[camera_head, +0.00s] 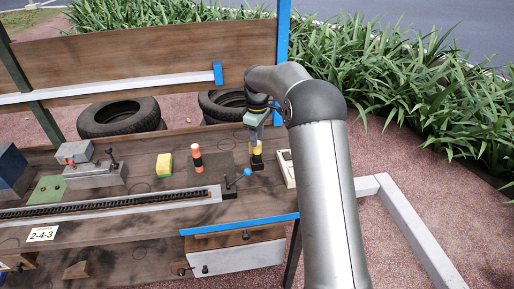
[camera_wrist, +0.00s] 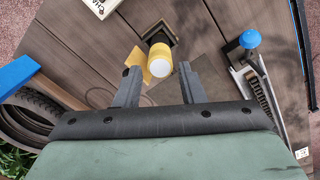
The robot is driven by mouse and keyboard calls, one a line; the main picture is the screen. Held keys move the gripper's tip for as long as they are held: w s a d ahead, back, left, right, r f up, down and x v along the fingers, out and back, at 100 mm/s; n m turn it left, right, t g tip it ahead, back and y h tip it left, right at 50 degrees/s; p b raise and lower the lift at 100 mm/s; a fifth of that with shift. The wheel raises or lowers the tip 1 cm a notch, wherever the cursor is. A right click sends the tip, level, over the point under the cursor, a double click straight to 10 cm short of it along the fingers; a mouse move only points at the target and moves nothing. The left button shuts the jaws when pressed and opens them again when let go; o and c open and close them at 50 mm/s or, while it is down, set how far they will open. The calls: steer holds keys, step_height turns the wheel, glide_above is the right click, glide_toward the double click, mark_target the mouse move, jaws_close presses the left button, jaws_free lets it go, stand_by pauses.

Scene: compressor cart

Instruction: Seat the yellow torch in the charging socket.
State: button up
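The yellow torch (camera_head: 257,150) stands roughly upright at the right end of the cart top. Its pale round end faces the camera in the wrist view (camera_wrist: 159,66). Its lower end is in or directly over the dark charging socket (camera_head: 257,164), which shows as a black square in the wrist view (camera_wrist: 161,32); how deep it sits is hidden. My gripper (camera_head: 256,128) is just above the torch, pointing down. In the wrist view its two fingers (camera_wrist: 159,74) are apart, on either side of the torch's near end. A gap shows at the right finger; contact at the left is unclear.
A blue-knobbed lever (camera_head: 246,173) stands just left of the socket, and a white box (camera_head: 286,168) lies close right. A wooden back panel (camera_head: 150,60) rises behind.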

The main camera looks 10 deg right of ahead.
step_height(320, 180, up, 5)
steer(key=shift+s+r, duration=0.1)
steer(key=shift+r, duration=0.15)
steer(key=s+r+m, duration=0.3)
steer(key=s+m, duration=0.5)
steer(key=s, duration=2.2)
steer(key=s+f+m, duration=0.2)
steer(key=s+f, duration=0.2)
steer(key=s, duration=0.7)
steer(key=shift+a+f+m, duration=0.15)
steer(key=shift+a+m, duration=0.2)
steer(key=shift+m, duration=0.05)
